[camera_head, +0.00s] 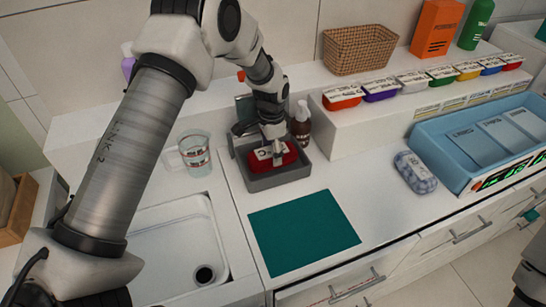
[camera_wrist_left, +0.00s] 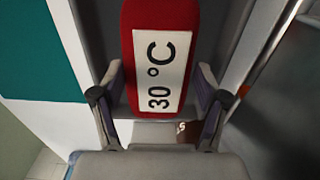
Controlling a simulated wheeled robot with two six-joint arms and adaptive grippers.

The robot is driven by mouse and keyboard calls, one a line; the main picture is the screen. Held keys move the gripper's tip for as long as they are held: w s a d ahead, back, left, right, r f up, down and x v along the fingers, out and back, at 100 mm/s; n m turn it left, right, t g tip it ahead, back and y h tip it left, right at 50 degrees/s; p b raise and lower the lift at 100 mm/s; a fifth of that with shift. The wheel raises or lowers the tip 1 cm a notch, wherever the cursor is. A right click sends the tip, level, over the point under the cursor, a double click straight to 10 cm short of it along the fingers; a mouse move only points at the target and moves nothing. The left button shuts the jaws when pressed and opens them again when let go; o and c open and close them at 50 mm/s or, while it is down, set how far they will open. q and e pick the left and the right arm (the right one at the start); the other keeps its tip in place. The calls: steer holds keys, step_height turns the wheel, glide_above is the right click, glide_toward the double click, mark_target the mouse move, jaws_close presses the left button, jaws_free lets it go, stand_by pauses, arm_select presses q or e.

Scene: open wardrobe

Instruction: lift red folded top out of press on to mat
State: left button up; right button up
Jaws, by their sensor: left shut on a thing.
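The red folded top (camera_head: 286,157) has a white label and shows within the walls of the grey press (camera_head: 283,182). My left gripper (camera_head: 273,150) comes down on it from above and is shut on it. In the left wrist view the red top (camera_wrist_left: 160,15), labelled "30 °C", sits between the two fingers (camera_wrist_left: 158,100). I cannot tell whether its underside touches the press floor. The flat teal mat (camera_head: 303,232) lies on the counter in front of the press, with nothing on it. My right gripper is not in view.
A glass measuring jug (camera_head: 195,153) and a sink (camera_head: 175,240) are left of the press. A brown bottle (camera_head: 301,124) stands behind it. A blue-white bundle (camera_head: 415,172) and a blue tray (camera_head: 455,160) are to the right. Colored packs line the raised shelf (camera_head: 380,120).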

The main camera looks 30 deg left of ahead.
arm_select(q)
steer(key=shift+s+d+r+p, duration=0.1)
steer(key=shift+d+r+p, duration=0.05)
steer(key=shift+r+p, duration=0.9)
steer(key=shift+s+d+r+p, duration=0.15)
steer(key=shift+r+p, duration=0.7)
steer(key=shift+r, duration=0.45)
steer(key=shift+s+d+r+p, duration=0.1)
steer(key=shift+r+p, duration=0.85)
steer(key=shift+r, duration=0.2)
steer(key=s+d+r+p, duration=0.3)
steer(key=s+d, duration=0.2)
steer(key=d, duration=0.1)
steer(key=shift+s, duration=0.2)
